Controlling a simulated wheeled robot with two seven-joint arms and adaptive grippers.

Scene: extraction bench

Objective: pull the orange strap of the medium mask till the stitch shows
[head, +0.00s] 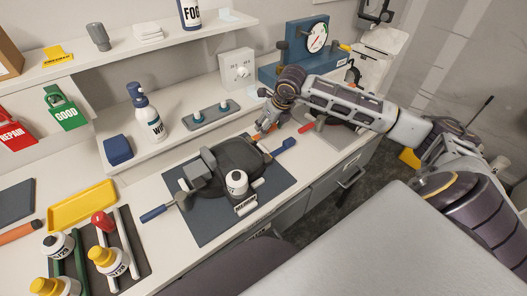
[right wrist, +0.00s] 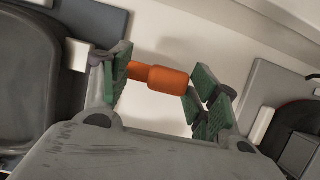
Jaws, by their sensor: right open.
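The medium mask (head: 232,166) is dark and lies on a dark mat (head: 205,229), with a label reading MEDIUM (head: 245,206) at the front. The orange strap end (head: 257,136) is at the mask's far right edge, partly covered by my right gripper (head: 266,125). In the right wrist view the orange strap end (right wrist: 160,78) lies between the open green-padded fingers of my right gripper (right wrist: 160,88). Its left end is close to the left finger; I cannot tell whether they touch. A gap shows before the right finger. No stitch is discernible. My left gripper is out of view.
Blue tabs (head: 285,145) (head: 154,213) stick out on both sides of the mask. A white-topped canister (head: 237,181) sits on its front. A wipes bottle (head: 148,117), grey tray (head: 212,118) and gauge box (head: 300,45) stand behind. A yellow tray (head: 82,204) is left.

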